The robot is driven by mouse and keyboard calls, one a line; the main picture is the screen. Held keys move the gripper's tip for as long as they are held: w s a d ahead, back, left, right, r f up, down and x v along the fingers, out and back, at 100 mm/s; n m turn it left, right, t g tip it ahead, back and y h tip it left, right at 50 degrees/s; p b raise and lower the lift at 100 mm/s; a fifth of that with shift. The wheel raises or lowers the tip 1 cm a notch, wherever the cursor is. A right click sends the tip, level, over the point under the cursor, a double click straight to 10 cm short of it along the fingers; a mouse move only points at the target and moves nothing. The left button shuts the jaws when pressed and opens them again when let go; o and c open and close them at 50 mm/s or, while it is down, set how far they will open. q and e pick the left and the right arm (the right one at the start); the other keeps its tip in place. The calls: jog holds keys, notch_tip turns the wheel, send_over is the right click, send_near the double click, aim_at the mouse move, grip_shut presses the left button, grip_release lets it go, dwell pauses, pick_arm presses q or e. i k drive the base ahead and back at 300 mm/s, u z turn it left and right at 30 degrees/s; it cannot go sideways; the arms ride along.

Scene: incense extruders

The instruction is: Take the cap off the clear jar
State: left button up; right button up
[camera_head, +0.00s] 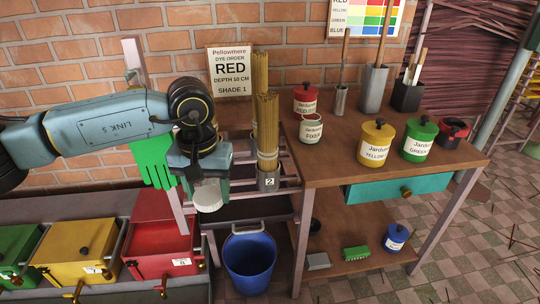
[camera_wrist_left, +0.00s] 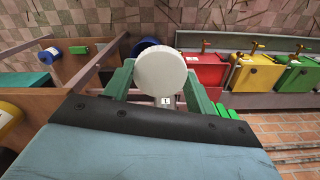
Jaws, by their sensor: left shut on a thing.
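My left gripper (camera_head: 205,180) points down in front of the rack, left of the wooden table. Its green fingers are shut on a pale grey-white round thing (camera_head: 208,196). In the left wrist view this thing shows as a smooth pale disc (camera_wrist_left: 161,74) between the fingers; I cannot tell for sure that it is the jar's cap. A small jar labelled FIXER (camera_head: 311,131), likely the clear jar, stands upright on the table's left end, apart from the gripper. Its top looks greenish and open, without a knob. My right gripper is not in view.
Lidded red (camera_head: 305,99), yellow (camera_head: 376,145) and green (camera_head: 419,140) jars stand on the table. A stick bundle (camera_head: 267,130) stands upright just right of my gripper. A blue bucket (camera_head: 249,262) is on the floor below. Red (camera_head: 165,242) and yellow (camera_head: 78,252) boxes stand lower left.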

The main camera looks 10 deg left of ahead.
aim_at(310, 124)
jog(key=z, duration=1.55)
jog(key=i, duration=2.3)
jog(key=u, duration=1.7)
